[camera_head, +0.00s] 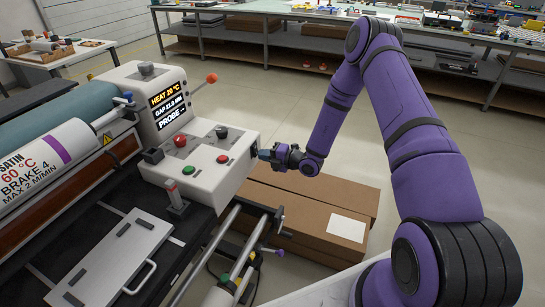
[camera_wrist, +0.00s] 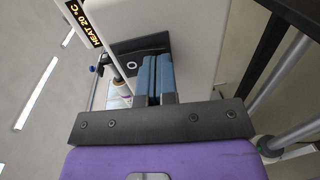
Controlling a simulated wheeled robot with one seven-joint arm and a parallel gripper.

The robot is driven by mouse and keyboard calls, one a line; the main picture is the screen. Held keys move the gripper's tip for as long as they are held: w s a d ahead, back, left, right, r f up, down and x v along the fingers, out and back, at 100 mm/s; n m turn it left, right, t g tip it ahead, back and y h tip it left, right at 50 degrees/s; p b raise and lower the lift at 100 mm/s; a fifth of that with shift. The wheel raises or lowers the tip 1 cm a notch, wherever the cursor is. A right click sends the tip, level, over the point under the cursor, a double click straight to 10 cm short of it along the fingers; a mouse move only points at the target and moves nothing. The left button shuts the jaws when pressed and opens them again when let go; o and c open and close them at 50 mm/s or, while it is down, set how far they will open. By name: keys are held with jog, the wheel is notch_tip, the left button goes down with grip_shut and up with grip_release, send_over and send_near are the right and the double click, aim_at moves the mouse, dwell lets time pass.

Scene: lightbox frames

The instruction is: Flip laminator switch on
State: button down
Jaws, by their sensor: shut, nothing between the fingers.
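The laminator's white control box (camera_head: 205,150) stands left of centre in the head view, with a lit display (camera_head: 168,103) reading HEAT 20 °C. My gripper (camera_head: 263,154) is at the box's right side face, its blue fingers shut and empty. In the wrist view, the shut fingers (camera_wrist: 153,60) point at a black switch panel (camera_wrist: 128,46) on that face. The switch's position is unclear.
The box top carries a red mushroom button (camera_head: 180,140), a green button (camera_head: 222,159) and a red button (camera_head: 222,132). A roller with a printed label (camera_head: 50,165) lies left. Cardboard boxes (camera_head: 310,215) sit on the floor below my gripper. Metal rails (camera_head: 205,258) run in front.

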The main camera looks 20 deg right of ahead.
jog(key=shift+w+a+f, duration=0.1)
jog(key=shift+w+a, duration=0.05)
jog(key=shift+a, duration=0.05)
dwell(0.3)
jog(key=shift+w+a, duration=0.1)
jog(key=f+v, duration=0.3)
jog(key=v, duration=1)
jog(key=shift+s+d, duration=0.35)
jog(key=shift+d, duration=0.05)
jog(key=shift+f, duration=0.1)
